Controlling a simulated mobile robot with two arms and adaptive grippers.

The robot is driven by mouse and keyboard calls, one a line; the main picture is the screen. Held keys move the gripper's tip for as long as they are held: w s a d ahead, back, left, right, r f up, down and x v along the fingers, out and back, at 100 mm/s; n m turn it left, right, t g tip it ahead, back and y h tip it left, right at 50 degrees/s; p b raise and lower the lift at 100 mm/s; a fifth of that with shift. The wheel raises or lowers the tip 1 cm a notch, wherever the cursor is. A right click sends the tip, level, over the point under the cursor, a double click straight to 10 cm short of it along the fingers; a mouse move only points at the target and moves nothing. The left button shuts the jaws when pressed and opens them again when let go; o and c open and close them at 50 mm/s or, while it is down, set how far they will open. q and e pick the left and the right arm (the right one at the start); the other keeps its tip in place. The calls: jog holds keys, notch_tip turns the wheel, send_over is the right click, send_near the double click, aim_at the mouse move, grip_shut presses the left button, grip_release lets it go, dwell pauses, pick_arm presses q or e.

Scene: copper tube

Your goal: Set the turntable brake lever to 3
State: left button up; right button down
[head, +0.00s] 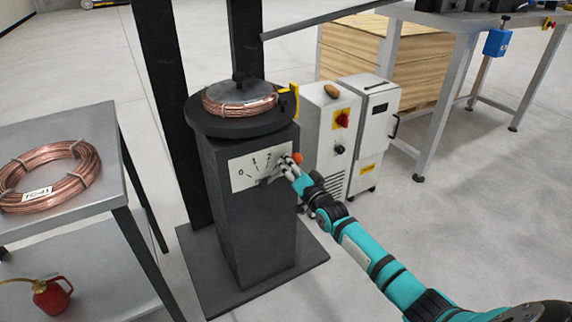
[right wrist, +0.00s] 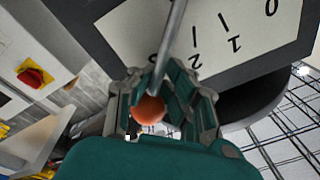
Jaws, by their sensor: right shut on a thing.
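The turntable (head: 207,122) is a dark round disc on a dark pedestal. A white scale plate (head: 243,173) on the pedestal's front shows 0, 1 and 2; no 3 can be read, and my gripper covers the plate's right end. The brake lever is a grey rod (right wrist: 172,42) with an orange knob (right wrist: 149,109), also seen in the head view (head: 297,158). My right gripper (head: 289,164) is shut on the knob, its fingers around it in the right wrist view (right wrist: 160,105). The rod lies past the 2 mark, on the side away from 1. My left gripper is out of view.
A copper coil (head: 240,101) lies on the turntable. A white control cabinet (head: 329,132) with a red switch stands close right of the pedestal. A grey table (head: 95,196) with another coil (head: 28,193) is at left. Open floor lies at front right.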

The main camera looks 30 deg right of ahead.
jog(key=shift+s+d+f, duration=0.1)
jog(key=shift+d, duration=0.35)
jog(key=c, duration=1.8)
grip_release()
jog(key=shift+c, duration=0.2)
jog(key=o, duration=0.5)
jog(key=shift+s+d, duration=0.2)
jog(key=shift+d, duration=0.05)
jog(key=shift+c, duration=0.2)
jog(key=o, duration=0.5)
jog(key=shift+d, duration=0.1)
jog(key=shift+a, duration=0.2)
jog(key=shift+s+f, duration=0.1)
jog(key=shift+s, duration=0.3)
jog(key=s, duration=0.7)
jog(key=s+f, duration=0.1)
jog(key=s, duration=0.3)
jog(key=shift+d, duration=0.2)
